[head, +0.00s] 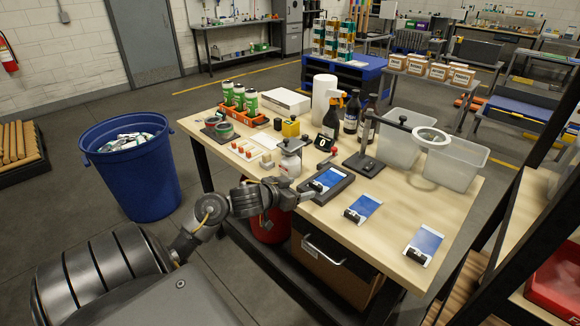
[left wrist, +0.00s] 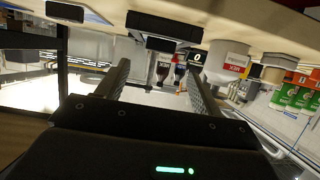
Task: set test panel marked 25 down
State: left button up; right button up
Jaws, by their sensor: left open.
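Three blue-and-white test panels with black clips show in the head view. One panel (head: 329,180) lies in a dark tray (head: 343,187) near the table's front edge. A second panel (head: 366,206) and a third panel (head: 426,240) lie flat to its right. No number is readable on any of them, so I cannot tell which is marked 25. My left gripper (head: 312,189) is at the near left edge of the dark tray, beside the first panel's clip. In the left wrist view its fingers (left wrist: 160,88) are apart with nothing between them. My right gripper is not in view.
A white bottle (head: 291,160) stands just behind my left gripper. A stand with a ring lamp (head: 432,137) rises behind the panels, with clear bins (head: 455,165) beyond. A blue barrel (head: 133,180) is left of the table. The table's front right is free around the panels.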

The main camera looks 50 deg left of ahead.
pick_arm(q)
jog(key=v, duration=0.4)
dwell(0.5)
